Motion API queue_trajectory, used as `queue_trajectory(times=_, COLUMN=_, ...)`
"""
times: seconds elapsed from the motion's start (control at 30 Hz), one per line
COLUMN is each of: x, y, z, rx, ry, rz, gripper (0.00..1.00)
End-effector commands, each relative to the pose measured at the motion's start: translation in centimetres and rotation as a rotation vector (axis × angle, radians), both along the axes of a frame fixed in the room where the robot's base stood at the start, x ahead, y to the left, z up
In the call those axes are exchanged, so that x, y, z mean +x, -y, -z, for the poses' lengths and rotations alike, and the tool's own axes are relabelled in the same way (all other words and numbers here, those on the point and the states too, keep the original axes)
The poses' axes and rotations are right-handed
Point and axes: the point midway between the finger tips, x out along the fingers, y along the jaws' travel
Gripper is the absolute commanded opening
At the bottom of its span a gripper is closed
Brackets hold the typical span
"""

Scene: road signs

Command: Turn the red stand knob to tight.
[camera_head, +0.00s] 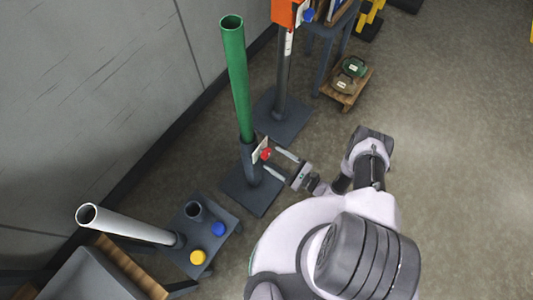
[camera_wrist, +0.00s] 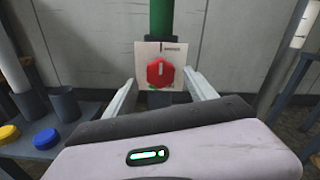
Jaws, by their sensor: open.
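The red knob (camera_wrist: 160,73) is hexagonal and sits on a white plate (camera_wrist: 146,52) on the dark stand. A pale line on the knob points up. In the head view the knob (camera_head: 266,154) is on the side of the stand (camera_head: 250,168), which holds an upright green tube (camera_head: 238,80). My gripper (camera_head: 276,163) is open, with its fingers pointing at the knob. In the wrist view the gripper (camera_wrist: 160,97) has one finger on each side of the knob, apart from it. Small print on the plate is too small to read.
Another post (camera_head: 283,75) with an orange box stands behind. A wooden pallet (camera_head: 346,92) lies beyond. Floor at the right is clear.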

Motion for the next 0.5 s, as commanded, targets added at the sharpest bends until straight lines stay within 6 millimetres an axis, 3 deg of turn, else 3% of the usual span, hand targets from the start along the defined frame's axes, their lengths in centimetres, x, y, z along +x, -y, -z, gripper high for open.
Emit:
queue_trajectory(times=0.2, x=2.3, y=-2.9, z=0.2, rx=0.0, ry=0.0, rz=-0.002, gripper=0.65)
queue_trajectory(times=0.5, x=2.9, y=-3.7, z=0.0, rx=0.0, ry=0.0, rz=0.0, gripper=0.65)
